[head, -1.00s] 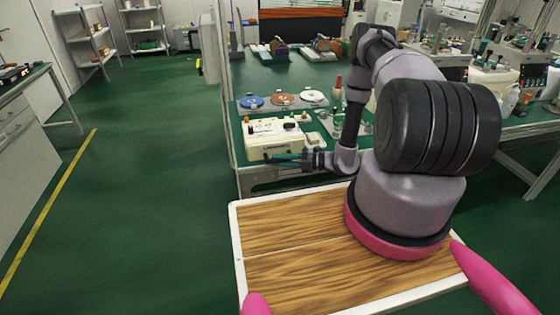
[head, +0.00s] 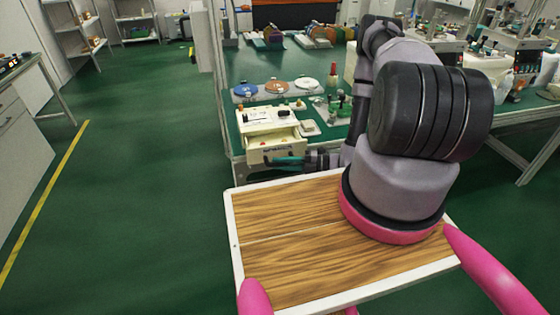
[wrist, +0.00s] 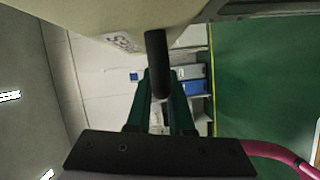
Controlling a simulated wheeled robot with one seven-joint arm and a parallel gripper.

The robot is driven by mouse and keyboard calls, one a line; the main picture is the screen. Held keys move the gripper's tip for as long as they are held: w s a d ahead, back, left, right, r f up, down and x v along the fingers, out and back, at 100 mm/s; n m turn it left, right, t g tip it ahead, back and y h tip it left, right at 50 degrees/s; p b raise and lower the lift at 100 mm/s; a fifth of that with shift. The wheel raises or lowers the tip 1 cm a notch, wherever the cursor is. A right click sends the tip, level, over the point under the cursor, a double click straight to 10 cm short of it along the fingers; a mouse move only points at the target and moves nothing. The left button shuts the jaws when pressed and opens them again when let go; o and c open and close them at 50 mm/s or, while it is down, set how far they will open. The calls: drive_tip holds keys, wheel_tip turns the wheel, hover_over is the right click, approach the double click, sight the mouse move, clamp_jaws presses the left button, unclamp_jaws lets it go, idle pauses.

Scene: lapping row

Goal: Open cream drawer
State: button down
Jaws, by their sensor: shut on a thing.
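The cream drawer (head: 277,148) stands pulled out from the front of a cream box (head: 268,117) on the green bench. Its inside shows as a recess behind the drawer front. My gripper (head: 284,160), with teal fingers, is at the drawer front at the bench's near edge. In the wrist view the cream front (wrist: 95,25) fills the top left, and a black bar handle (wrist: 157,65) sticks out from it between my gripper's fingers (wrist: 160,90). The fingers are shut on this handle. In the head view the handle is mostly hidden by the fingers.
Blue, copper and white discs (head: 277,87) lie behind the box. A green-and-red item (head: 338,103) stands to its right. A wood-topped tray (head: 290,250) with a white rim is in front of the bench. Open green floor (head: 140,190) lies to the left.

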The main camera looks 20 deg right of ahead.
drive_tip(key=c, duration=0.8)
unclamp_jaws()
drive_tip(key=shift+d, duration=0.15)
drive_tip(key=f+v, duration=0.1)
drive_tip(key=v, duration=0.9)
drive_tip(key=shift+d+r, duration=0.3)
drive_tip(key=shift+r, duration=0.25)
drive_tip(key=shift+s, duration=0.15)
